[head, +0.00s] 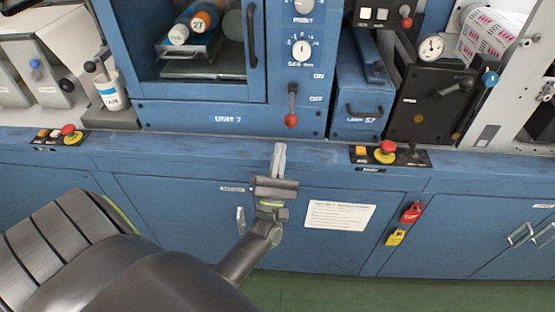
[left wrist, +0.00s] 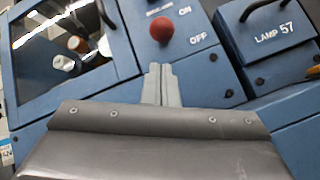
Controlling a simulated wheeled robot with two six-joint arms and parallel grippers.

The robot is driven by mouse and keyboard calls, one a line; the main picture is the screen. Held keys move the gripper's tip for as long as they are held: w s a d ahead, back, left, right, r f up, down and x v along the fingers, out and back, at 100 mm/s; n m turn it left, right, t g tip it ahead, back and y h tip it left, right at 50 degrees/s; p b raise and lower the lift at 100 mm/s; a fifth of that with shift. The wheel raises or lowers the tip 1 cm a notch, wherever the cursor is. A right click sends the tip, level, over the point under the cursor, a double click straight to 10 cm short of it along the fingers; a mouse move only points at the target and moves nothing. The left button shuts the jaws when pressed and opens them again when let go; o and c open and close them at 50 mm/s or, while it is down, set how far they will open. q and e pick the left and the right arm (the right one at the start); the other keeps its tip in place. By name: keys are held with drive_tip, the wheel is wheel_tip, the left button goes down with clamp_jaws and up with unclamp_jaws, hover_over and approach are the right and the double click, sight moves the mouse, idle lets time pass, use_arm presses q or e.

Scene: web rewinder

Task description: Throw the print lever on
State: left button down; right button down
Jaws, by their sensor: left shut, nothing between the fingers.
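The lever with a red ball knob (head: 291,120) sits on the blue panel of the middle unit, beside ON and OFF marks. Its dark stem points down, with the knob below the OFF mark. In the left wrist view the red knob (left wrist: 162,28) shows just beyond the fingertips; its stem is mostly hidden behind it. My left gripper (head: 279,149) is shut and empty, just below the knob and slightly left of it, apart from it. Its two grey fingers lie together in the left wrist view (left wrist: 160,75). My right gripper is out of view.
A glass-fronted door with a dark handle (head: 252,35) is left of the lever. Two dials (head: 302,50) are above it. The LAMP 57 box (head: 362,100) stands to the right. Button boxes with red mushroom knobs (head: 388,147) sit on the ledge. A paper notice (head: 339,215) is below.

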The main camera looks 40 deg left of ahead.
sight(292, 106)
use_arm(q)
drive_tip(key=p+x, duration=0.1)
drive_tip(key=x, duration=0.4)
drive_tip(key=shift+p, duration=0.3)
drive_tip(key=shift+s+d+r+p, duration=0.15)
drive_tip(key=shift+s+r+p, duration=0.15)
drive_tip(key=shift+p, duration=0.5)
